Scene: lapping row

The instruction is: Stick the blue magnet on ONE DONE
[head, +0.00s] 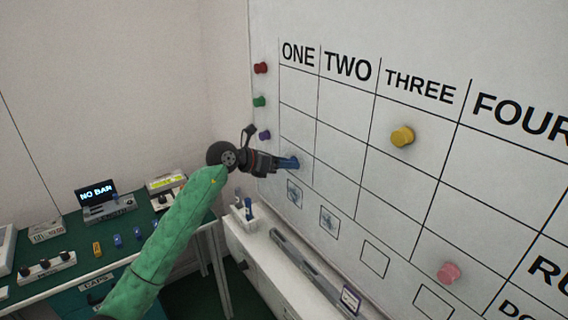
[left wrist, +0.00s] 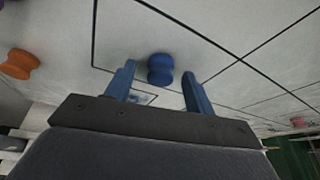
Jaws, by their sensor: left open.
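My left gripper (head: 290,163) reaches the whiteboard (head: 348,105) low in the ONE column. Its blue fingers are open. In the left wrist view the blue magnet (left wrist: 161,69) sits between the two fingers (left wrist: 159,84), with a gap on each side. It appears to be against the board, in what looks like the lowest cell under the heading ONE (head: 298,54). In the head view the magnet is not distinguishable from the blue fingers. The row label partly in view at the lower right begins with DO (head: 513,309). My right gripper is not in view.
Red (head: 261,68), green (head: 259,102) and purple (head: 264,135) magnets line the board's left edge. A yellow magnet (head: 402,137) and a pink magnet (head: 448,273) are on the board. An orange magnet (left wrist: 18,64) is left in the wrist view. A green-topped table (head: 75,268) stands left.

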